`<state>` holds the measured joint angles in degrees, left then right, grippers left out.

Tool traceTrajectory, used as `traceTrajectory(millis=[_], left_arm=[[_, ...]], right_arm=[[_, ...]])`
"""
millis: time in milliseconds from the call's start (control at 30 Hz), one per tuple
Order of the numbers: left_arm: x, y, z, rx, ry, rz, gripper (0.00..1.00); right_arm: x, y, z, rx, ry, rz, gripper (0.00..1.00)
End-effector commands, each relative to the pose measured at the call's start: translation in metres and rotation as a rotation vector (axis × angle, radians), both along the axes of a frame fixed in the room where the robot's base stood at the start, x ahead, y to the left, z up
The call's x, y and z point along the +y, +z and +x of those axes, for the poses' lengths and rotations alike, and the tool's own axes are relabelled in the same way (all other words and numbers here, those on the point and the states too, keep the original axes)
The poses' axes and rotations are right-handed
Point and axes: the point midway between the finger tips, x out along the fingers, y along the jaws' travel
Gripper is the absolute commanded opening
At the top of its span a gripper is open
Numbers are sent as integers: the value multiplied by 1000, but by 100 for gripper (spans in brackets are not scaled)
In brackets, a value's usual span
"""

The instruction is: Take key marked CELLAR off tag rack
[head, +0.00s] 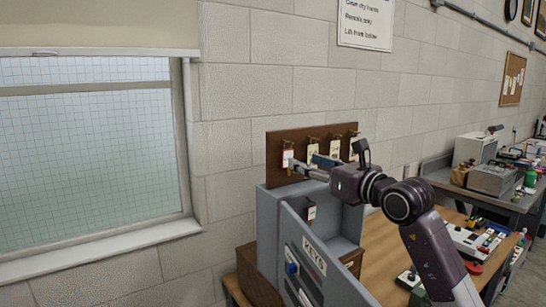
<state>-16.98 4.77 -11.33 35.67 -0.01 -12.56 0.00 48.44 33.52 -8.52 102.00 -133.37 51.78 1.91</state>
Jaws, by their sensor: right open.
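The tag rack (273,150) is a dark brown board standing against the block wall, above a grey-blue cabinet. Several tags hang from its brass hooks. The lettering is too small to read, so I cannot tell which one is marked CELLAR. My right gripper (303,163) is open, reaching in from the right in front of the board. Its fingers point left near the leftmost tag; I cannot tell whether they touch it. My left gripper is out of view.
The cabinet (268,225) has its door, labelled KEYS (314,256), swung open towards me. It stands on a wooden table (385,250) holding several small items at right. A cluttered grey bench is further right. A window (90,150) is at left.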

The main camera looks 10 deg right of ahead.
Motion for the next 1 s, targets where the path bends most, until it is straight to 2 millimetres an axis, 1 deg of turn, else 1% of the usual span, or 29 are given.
traceTrajectory(millis=[33, 200, 267, 433, 600, 733, 900, 1000], left_arm=[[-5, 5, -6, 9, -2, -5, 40], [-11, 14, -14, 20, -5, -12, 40], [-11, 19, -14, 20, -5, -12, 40], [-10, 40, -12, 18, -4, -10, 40], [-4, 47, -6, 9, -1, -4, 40], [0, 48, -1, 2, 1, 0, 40], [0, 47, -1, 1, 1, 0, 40], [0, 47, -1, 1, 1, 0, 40]], right_arm=[[2, 3, 5, 1, 0, 1, 46], [10, 4, 22, 3, 2, 2, 46], [12, 5, 27, 3, 1, 2, 46], [23, 11, 47, 4, 4, 4, 46], [29, 8, 65, 4, 3, 4, 46], [30, 5, 68, 2, 2, 2, 46], [30, 5, 68, 2, 2, 2, 46], [30, 5, 68, 2, 2, 2, 35]])
